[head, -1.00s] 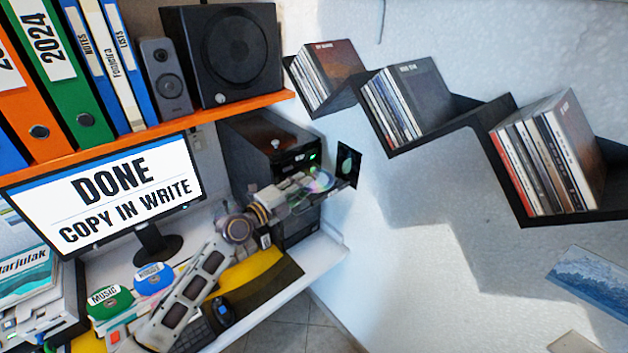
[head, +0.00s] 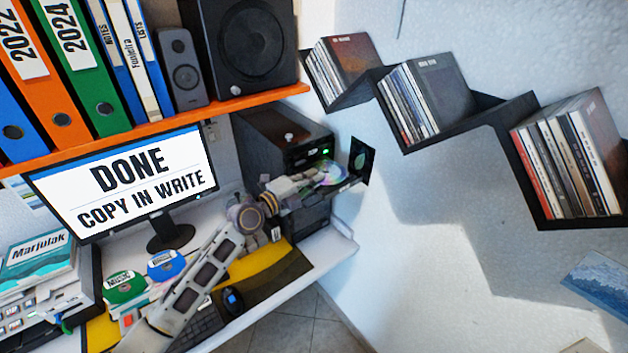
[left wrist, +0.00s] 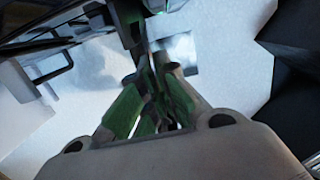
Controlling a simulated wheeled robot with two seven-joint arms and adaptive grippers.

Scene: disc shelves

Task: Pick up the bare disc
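The bare disc (head: 329,173) is shiny and rainbow-tinted. It shows in the head view in front of the black computer tower (head: 270,138), by the green light on its front. My left gripper (head: 312,184) is at the near left edge of the disc and partly overlaps it. In the left wrist view, the two green-padded fingers of my left gripper (left wrist: 156,72) come close together at their tips. I cannot make out the disc there, nor whether the fingers hold it. My right gripper is not in view.
A monitor (head: 140,181) reads "DONE COPY IN WRITE". Labelled discs, green (head: 124,288) and blue (head: 166,265), lie on the desk (head: 340,245). A black panel with a green leaf (head: 362,160) is just right of the disc. Zigzag shelves (head: 487,112) hold cases on the right wall.

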